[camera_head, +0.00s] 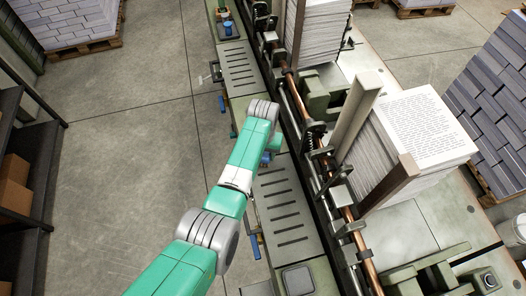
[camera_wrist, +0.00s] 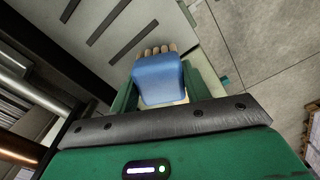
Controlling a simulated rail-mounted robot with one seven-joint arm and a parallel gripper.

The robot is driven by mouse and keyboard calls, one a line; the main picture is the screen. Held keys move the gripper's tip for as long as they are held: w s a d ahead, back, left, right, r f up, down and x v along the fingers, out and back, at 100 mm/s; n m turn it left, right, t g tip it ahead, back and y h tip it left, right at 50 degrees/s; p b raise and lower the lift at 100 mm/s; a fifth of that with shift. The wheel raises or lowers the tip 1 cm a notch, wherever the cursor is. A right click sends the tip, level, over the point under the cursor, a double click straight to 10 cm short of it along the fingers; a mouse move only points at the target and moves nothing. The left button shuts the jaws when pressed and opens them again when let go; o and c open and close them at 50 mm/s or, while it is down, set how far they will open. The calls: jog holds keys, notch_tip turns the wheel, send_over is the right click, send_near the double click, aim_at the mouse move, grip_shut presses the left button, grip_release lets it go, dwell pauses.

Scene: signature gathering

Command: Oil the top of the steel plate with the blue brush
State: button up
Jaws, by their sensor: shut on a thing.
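My gripper (camera_wrist: 164,72) is shut on the blue brush (camera_wrist: 160,82). In the wrist view the brush is a blue block with pale brown bristles (camera_wrist: 158,49) at its far end, between the green fingers. Beyond the bristles lies a grey steel plate with dark slots (camera_wrist: 125,30); I cannot tell whether the bristles touch it. In the head view, slotted steel plates lie along the machine, one beyond my arm (camera_head: 238,72) and one nearer (camera_head: 283,208). My arm hides most of the gripper there, and a bit of blue shows beside the wrist.
A copper-coloured rod (camera_head: 343,212) and clamps run along the right of the plates. Paper stacks (camera_head: 425,125) stand farther right. A small blue-topped item (camera_head: 228,29) stands at the far end. Shelves (camera_head: 20,160) are at left; the floor (camera_head: 130,130) between is clear.

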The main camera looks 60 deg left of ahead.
notch_tip(320, 180, up, 6)
jog(key=p, duration=0.4)
jog(key=shift+f+p, duration=0.15)
jog(key=shift+p, duration=0.15)
notch_tip(320, 180, up, 3)
jog(key=p, duration=0.3)
